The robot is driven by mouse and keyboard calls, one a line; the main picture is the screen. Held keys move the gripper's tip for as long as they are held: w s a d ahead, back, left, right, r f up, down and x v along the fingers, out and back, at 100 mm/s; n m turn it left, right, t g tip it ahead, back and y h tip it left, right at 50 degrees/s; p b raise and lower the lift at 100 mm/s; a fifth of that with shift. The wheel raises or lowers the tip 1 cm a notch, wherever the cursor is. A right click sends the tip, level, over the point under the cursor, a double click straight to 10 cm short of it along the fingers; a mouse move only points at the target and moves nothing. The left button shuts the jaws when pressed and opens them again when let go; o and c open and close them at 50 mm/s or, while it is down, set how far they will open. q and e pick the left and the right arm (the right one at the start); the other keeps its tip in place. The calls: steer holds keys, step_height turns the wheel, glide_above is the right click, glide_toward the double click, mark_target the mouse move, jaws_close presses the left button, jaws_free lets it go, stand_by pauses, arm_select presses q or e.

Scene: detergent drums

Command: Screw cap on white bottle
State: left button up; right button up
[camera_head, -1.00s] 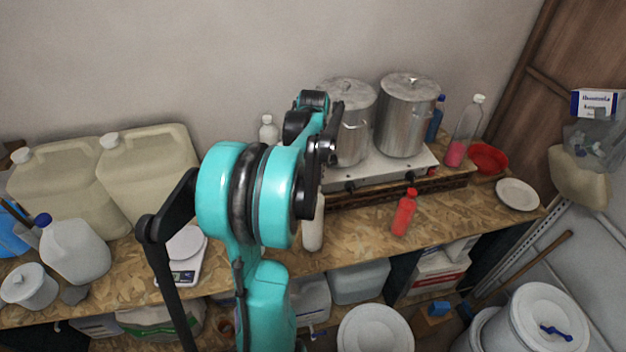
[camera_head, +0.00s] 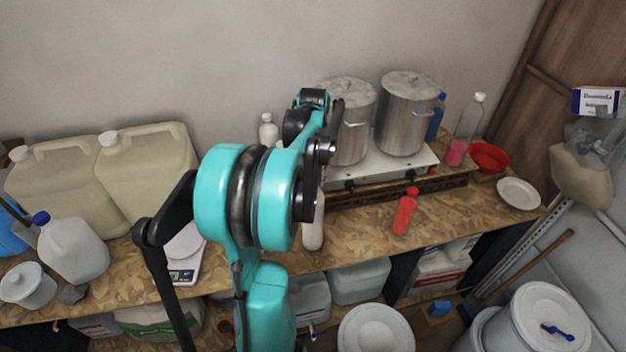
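A slim white bottle (camera_head: 313,232) stands upright on the wooden worktop near its front edge, just left of the stove. Its upper part and top are hidden behind my teal arm and black gripper, so I cannot see a cap on it. My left gripper (camera_head: 322,165) is at the bottle's top, pointing down. Its fingertips are hidden or too dark to tell whether they are open or shut on something. A second pale bottle (camera_head: 268,131) stands farther back by the wall, partly behind the arm. My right gripper is out of view.
A red bottle (camera_head: 404,212) stands on the worktop (camera_head: 365,228) to the right. Two steel pots (camera_head: 405,115) stand on the white stove (camera_head: 385,172) behind. Large canisters (camera_head: 150,175), a white jug (camera_head: 72,250) and a scale (camera_head: 184,265) occupy the left side.

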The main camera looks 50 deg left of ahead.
arm_select(q)
steer(key=shift+m, duration=0.3)
steer(key=m, duration=0.5)
steer(key=shift+b, duration=0.3)
steer(key=shift+m, duration=0.3)
steer(key=m, duration=0.5)
steer(key=shift+s+a+m, duration=0.1)
steer(key=shift+m, duration=0.3)
steer(key=o, duration=0.5)
